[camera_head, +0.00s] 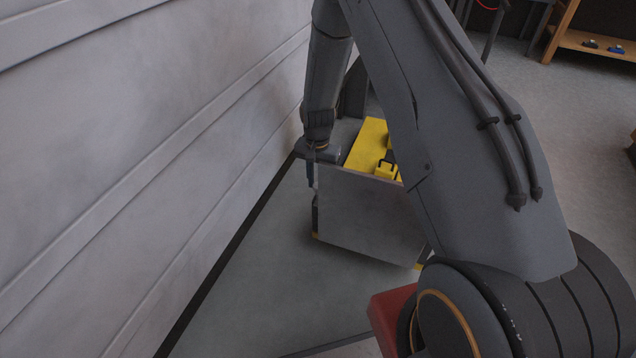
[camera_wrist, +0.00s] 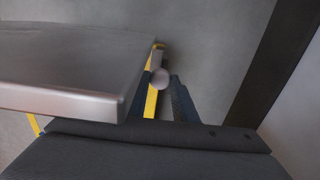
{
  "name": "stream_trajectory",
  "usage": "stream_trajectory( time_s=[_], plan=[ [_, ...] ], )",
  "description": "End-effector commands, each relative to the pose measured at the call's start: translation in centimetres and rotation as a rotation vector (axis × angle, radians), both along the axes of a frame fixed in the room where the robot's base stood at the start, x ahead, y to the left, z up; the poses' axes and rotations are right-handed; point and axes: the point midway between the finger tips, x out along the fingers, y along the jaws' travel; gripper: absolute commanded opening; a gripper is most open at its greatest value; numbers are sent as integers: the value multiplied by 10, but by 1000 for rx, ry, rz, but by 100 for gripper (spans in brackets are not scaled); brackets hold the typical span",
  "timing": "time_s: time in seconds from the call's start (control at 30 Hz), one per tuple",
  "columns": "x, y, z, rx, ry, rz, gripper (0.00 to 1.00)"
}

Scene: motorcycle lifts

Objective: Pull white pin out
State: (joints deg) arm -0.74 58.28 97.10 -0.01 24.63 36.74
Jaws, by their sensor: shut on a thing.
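The white pin (camera_wrist: 160,77) shows as a small pale round end in the wrist view, beside the edge of a grey panel (camera_wrist: 70,65). My gripper (camera_wrist: 160,88) has its two dark fingers on either side of the pin and is shut on it. How far the pin sits in its hole is hidden. In the head view my gripper (camera_head: 311,178) points down at the left side of the grey panel (camera_head: 365,215). The pin cannot be made out there.
A yellow part (camera_head: 370,140) lies behind the panel's top edge. A pale wall (camera_head: 130,150) runs close along the left of my gripper. My arm hides much of the right side. Grey floor (camera_head: 270,300) in front of the panel is clear.

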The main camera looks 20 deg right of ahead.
Motion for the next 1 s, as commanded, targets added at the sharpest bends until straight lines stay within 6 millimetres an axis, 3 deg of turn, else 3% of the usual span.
stream_trajectory(
  time_s=[0.03, 0.2, 0.53, 0.57, 0.63, 1.0],
  plan=[
    [0, 0, 12, 0, -2, 0, 0],
    [-1, 0, 33, 0, 0, 0, 0],
    [0, 0, 35, 0, 0, 0, 0],
    [0, 0, 35, 0, 0, 0, 30],
    [0, 0, 35, 0, 0, 0, 42],
    [0, 0, 38, 0, -1, 0, 45]
  ],
)
